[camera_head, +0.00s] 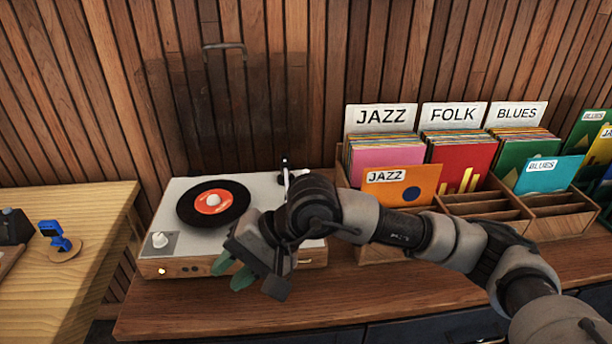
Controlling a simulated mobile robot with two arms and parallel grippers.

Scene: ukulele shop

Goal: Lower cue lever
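The turntable (182,189) stands on the brown counter, with its smoky clear lid raised behind it. A black record with an orange label (213,203) lies on the platter. The tonearm (285,176) shows in part at the right of the deck; my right arm covers its front portion. I cannot make out the cue lever; that area is behind my arm. My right gripper (232,270) points down-left in front of the turntable's front edge. Its two green fingertips look apart, with nothing between them. My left gripper is not in view.
A wooden record crate (487,207) with JAZZ, FOLK and BLUES dividers stands right of the turntable, behind my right arm. A light wood table (90,220) with a small blue device (58,236) is at the left. The counter's front left (180,315) is clear.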

